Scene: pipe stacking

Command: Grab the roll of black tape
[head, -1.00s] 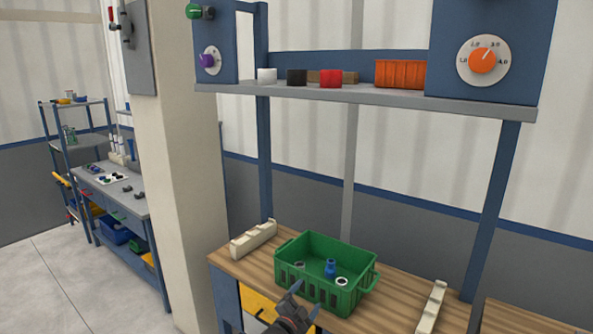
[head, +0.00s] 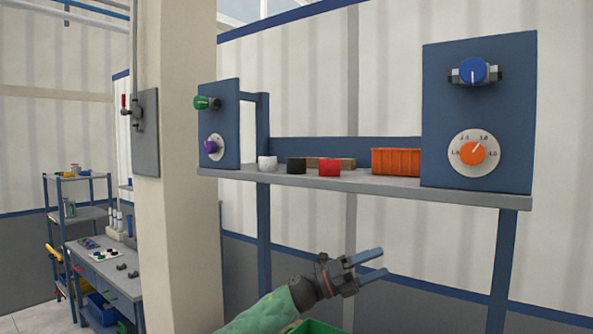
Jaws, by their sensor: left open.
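The roll of black tape (head: 297,166) sits on the grey shelf (head: 400,189), between a white roll (head: 267,163) on its left and a red roll (head: 329,168) on its right. My left gripper (head: 376,266) is open and empty. It is below the shelf, to the right of the black roll, with its fingers pointing right. It is apart from the shelf and the rolls. My right gripper is not in view.
An orange bin (head: 396,161) stands on the shelf at the right, and a brown block (head: 340,163) lies behind the rolls. Blue panels with knobs (head: 473,151) flank the shelf. A green crate (head: 312,327) edges in at the bottom. The space below the shelf is mostly free.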

